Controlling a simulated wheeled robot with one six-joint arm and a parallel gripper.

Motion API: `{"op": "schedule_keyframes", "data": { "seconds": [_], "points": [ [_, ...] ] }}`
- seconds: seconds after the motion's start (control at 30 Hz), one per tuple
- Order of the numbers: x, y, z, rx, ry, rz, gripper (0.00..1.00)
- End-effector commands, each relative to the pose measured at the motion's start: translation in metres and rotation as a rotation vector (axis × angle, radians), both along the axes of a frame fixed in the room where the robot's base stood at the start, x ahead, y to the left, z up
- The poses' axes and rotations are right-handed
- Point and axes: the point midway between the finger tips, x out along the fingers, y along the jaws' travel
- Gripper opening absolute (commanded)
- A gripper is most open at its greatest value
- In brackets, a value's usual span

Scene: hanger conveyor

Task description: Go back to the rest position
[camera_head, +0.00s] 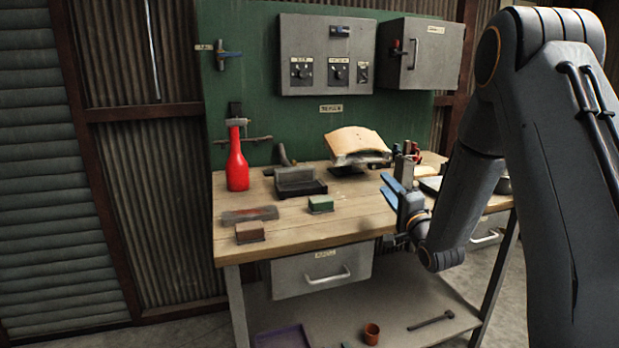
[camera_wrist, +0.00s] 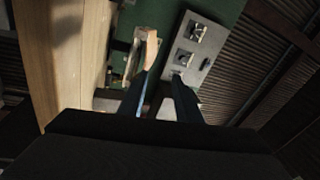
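My gripper (camera_head: 386,184) is in the air over the front right part of the workbench (camera_head: 300,233) in the head view, with its blue fingers pointing left and upward. In the wrist view my gripper (camera_wrist: 164,76) shows two fingers apart with nothing between them. My arm comes in from the right and hides the right end of the bench.
A red bottle-shaped object (camera_head: 238,165), a grey block on a black base (camera_head: 297,182), a green block (camera_head: 321,204), a brown block (camera_head: 250,232) and a curved tan piece (camera_head: 356,141) are on the bench. A control box (camera_head: 327,55) hangs behind. A drawer (camera_head: 322,272) is below.

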Motion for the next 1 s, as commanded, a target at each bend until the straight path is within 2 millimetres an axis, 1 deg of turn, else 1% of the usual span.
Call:
{"op": "schedule_keyframes", "data": {
  "seconds": [0.13,0.27,0.37,0.47,0.57,0.6,0.67,0.7,0.77,0.8,0.87,0.9,0.97,1.0],
  "points": [
    [-0.002,0.001,-0.01,-0.121,0.092,-0.049,0.31],
    [-0.009,0.0,-0.025,-0.265,0.204,-0.09,0.31],
    [-0.024,-0.001,-0.042,-0.417,0.329,-0.112,0.31],
    [-0.051,-0.002,-0.063,-0.593,0.478,-0.108,0.31],
    [-0.088,-0.003,-0.084,-0.761,0.633,-0.068,0.31],
    [-0.106,-0.003,-0.091,-0.826,0.694,-0.04,0.31],
    [-0.134,-0.002,-0.101,-0.918,0.782,0.012,0.31],
    [-0.155,-0.001,-0.108,-0.976,0.839,0.054,0.31],
    [-0.188,0.001,-0.116,-1.059,0.921,0.129,0.31],
    [-0.212,0.004,-0.12,-1.111,0.973,0.188,0.31],
    [-0.248,0.007,-0.126,-1.179,1.045,0.285,0.31],
    [-0.272,0.01,-0.128,-1.219,1.088,0.353,0.31],
    [-0.306,0.014,-0.13,-1.267,1.14,0.457,0.31],
    [-0.327,0.017,-0.13,-1.293,1.168,0.524,0.31]
  ]
}}
